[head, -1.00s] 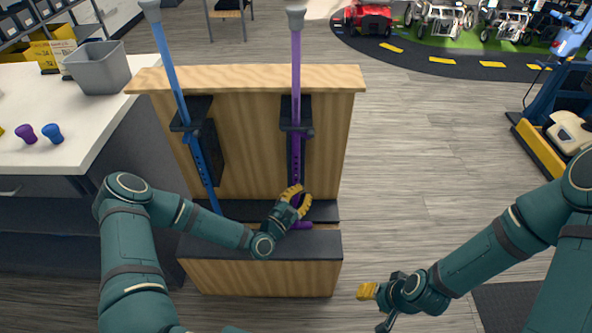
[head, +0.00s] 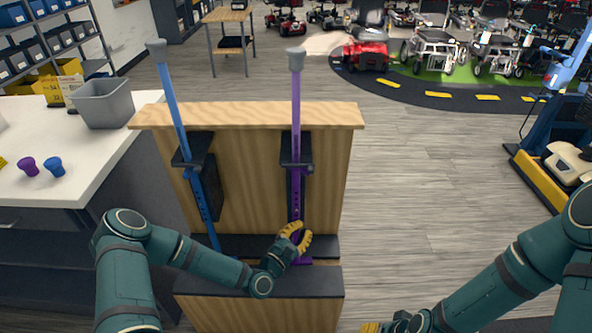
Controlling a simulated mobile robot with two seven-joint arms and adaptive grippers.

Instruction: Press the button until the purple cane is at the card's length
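The purple cane (head: 296,108) stands upright in a black holder (head: 297,152) on the wooden stand (head: 240,116). Small holes show along its lower tube, and its foot is near the stand's dark lower ledge. My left gripper (head: 297,236) is at the cane's lower tube, its yellow fingers beside or around it; I cannot tell if they are closed on it. The button cannot be made out. A yellow and white card (head: 72,90) stands on the white counter, too small to read. My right gripper (head: 372,328) is mostly cut off at the bottom edge.
A blue cane (head: 172,100) leans in another holder left of the purple one. The white counter (head: 90,150) at left carries a grey bin (head: 103,103) and purple and blue knobs. Open floor lies right of the stand; scooters stand far behind.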

